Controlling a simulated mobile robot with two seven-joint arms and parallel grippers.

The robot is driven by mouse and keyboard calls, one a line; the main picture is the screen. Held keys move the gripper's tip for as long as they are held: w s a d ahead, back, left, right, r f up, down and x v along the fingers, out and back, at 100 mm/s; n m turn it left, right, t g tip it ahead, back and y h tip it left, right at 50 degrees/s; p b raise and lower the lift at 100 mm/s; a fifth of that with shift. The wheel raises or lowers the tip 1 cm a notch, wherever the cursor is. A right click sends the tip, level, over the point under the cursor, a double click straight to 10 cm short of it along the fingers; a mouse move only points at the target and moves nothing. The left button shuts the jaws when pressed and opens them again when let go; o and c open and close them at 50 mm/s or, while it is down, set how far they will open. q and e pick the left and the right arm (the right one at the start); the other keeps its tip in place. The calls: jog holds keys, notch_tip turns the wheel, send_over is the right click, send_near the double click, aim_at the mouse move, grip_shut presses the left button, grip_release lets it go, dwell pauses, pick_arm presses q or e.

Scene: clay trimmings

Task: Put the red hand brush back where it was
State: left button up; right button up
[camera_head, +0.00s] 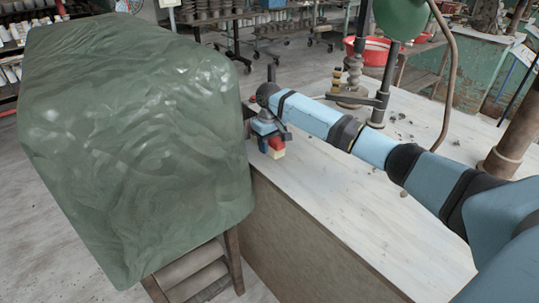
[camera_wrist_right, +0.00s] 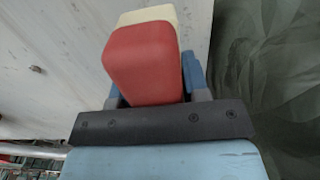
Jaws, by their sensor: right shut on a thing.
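The red hand brush (camera_head: 276,143) has a red body and a cream lower part. It also shows large in the right wrist view (camera_wrist_right: 143,62), with its cream part (camera_wrist_right: 150,15) beyond the red. My right gripper (camera_head: 268,138) is shut on the brush, with blue fingers on either side of it. It holds the brush over the left end of the pale worktable (camera_head: 330,205), close to the table's left edge. I cannot tell whether the brush touches the tabletop. My left gripper is not in view.
A large lump under a green plastic sheet (camera_head: 130,140) stands just left of the table on a wooden stand (camera_head: 234,262). Dark crumbs (camera_head: 400,122) and a post (camera_head: 516,135) are on the table's right part. The table's front middle is clear.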

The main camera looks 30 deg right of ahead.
aim_at(270, 159)
notch_tip(270, 159, down, 3)
jog(key=shift+f, duration=0.4)
jog(key=o, duration=0.7)
jog(key=shift+c, duration=0.2)
jog(key=o, duration=0.5)
jog(key=shift+f, duration=0.1)
jog(key=shift+c, duration=0.2)
